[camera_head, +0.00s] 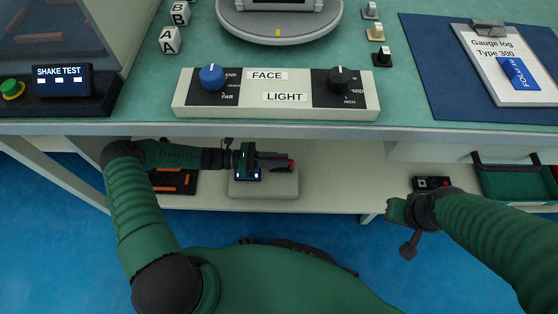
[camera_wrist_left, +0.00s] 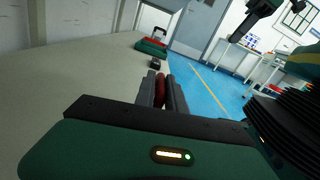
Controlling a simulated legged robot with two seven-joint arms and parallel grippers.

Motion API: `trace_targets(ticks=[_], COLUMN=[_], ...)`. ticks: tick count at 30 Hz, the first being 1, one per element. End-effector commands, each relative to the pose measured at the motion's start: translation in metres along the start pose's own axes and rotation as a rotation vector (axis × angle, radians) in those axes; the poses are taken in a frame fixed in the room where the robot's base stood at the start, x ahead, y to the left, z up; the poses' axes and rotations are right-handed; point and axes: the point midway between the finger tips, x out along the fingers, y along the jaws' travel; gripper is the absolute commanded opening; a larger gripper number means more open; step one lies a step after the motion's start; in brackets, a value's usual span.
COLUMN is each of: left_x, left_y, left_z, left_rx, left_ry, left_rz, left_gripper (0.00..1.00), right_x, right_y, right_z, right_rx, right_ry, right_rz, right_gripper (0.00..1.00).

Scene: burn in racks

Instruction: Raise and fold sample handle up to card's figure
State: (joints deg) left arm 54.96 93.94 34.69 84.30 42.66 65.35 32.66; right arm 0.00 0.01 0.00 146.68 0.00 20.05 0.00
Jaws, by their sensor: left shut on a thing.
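The red also shows at the fingertips in the head view (camera_head: 291,165). The gripper hides most of the handle, so its angle is unclear. A clipboard card (camera_head: 487,55) reads "Gauge log Type 300" and has a blue tag on it. My right gripper (camera_head: 402,238) hangs in front of the shelf; its finger opening is unclear.
A control box (camera_head: 360,108) with FACE and LIGHT knobs stands at the bench's front edge, above the shelf. A dark tray (camera_head: 174,183) with orange pieces lies left of the block. A small black device (camera_head: 431,184) and a green bin (camera_head: 512,186) are right.

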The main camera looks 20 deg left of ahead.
Motion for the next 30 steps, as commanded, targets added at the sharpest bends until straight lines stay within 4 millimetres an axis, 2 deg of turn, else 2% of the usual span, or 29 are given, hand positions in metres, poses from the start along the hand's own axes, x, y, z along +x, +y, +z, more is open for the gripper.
trace_targets(ticks=[14, 15, 18, 30], left_x=[-0.0009, -0.0009, -0.0007, -0.0004], left_y=[0.0005, 0.0005, 0.0005, 0.0004], left_z=[-0.003, -0.0029, -0.0022, -0.0006], left_rx=[-0.016, -0.016, -0.014, -0.012], left_ry=[0.006, 0.006, 0.005, 0.002], left_rz=[0.001, 0.002, 0.001, 0.0], left_gripper=[0.0, 0.2, 0.33, 0.34], right_x=[0.0, 0.0, 0.0, -0.0003], right_y=[0.0, 0.0, 0.0, 0.0], right_z=[0.0, 0.0, 0.0, -0.0001], right_rx=[0.0, 0.0, 0.0, 0.0], right_ry=[0.0, 0.0, 0.0, 0.0], right_rz=[0.0, 0.0, 0.0, 0.0], right_gripper=[0.24, 0.24, 0.24, 0.24])
